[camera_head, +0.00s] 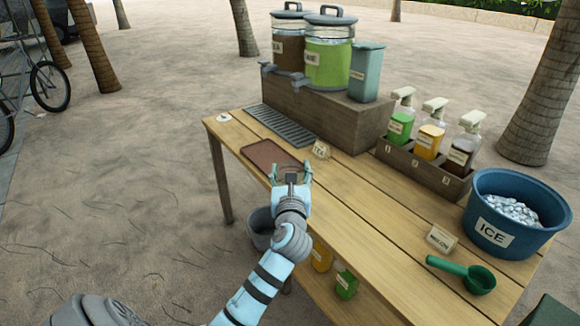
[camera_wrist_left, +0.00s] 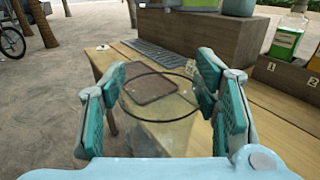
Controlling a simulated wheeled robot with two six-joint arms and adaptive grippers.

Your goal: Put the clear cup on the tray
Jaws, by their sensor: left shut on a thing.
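My left gripper (camera_head: 291,172) is over the front edge of the wooden table, near the brown tray (camera_head: 262,152). In the left wrist view the left gripper (camera_wrist_left: 160,100) is shut on the clear cup (camera_wrist_left: 160,128), with one teal finger pad on each side. The cup's dark round rim shows, and the tray (camera_wrist_left: 150,88) is seen behind and through it. The cup is hard to make out in the head view. The tray lies flat and looks empty. I cannot tell whether the cup touches the table. My right gripper does not show.
A grey drip grate (camera_head: 282,126) lies behind the tray, before a wooden box (camera_head: 330,118) bearing two drink dispensers. A small card (camera_head: 321,149) stands right of the tray. Spray bottles (camera_head: 431,130), an ice tub (camera_head: 535,240) and a green scoop (camera_head: 478,279) are farther right.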

